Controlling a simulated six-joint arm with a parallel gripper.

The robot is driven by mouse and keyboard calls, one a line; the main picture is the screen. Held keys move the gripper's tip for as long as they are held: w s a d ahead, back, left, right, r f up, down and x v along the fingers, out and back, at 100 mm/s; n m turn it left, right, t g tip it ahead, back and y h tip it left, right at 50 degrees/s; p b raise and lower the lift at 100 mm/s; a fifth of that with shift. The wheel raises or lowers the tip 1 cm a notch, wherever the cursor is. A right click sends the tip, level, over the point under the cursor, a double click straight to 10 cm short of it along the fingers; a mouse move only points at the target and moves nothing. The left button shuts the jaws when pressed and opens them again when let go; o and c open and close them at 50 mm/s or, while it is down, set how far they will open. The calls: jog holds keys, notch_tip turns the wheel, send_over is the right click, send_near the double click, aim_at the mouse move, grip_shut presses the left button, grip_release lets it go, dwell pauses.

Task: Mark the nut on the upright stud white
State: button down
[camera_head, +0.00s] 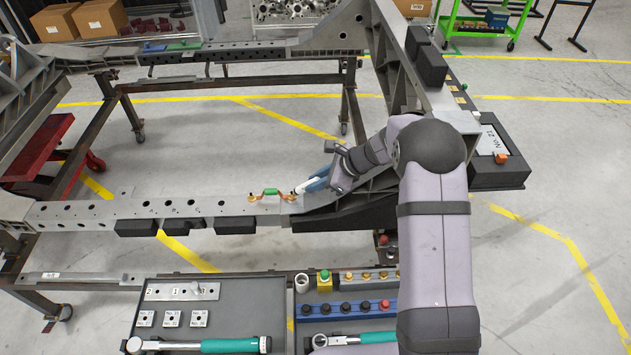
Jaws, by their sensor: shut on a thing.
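My gripper (336,172) is shut on a marker with a blue body (318,184) and a white front end (304,187). The marker points left and slightly down, above the right part of the front chassis rail (110,210). Its white end is close to a yellowish nut (291,197) on the rail; I cannot tell whether it touches. A second yellowish nut (251,198) sits to the left. The studs are too small to tell which is upright, and no white mark is discernible.
A grey tray (225,318) in front holds a drilled plate, label cards and a green-handled wrench (200,345). A blue rack (345,309) holds several dark and coloured pieces. Black blocks (236,225) hang on the rail's front side. The rail's left part is clear on top.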

jog(key=shift+r+p, duration=2.3)
jog(key=shift+r, duration=0.7)
jog(key=shift+a, duration=0.15)
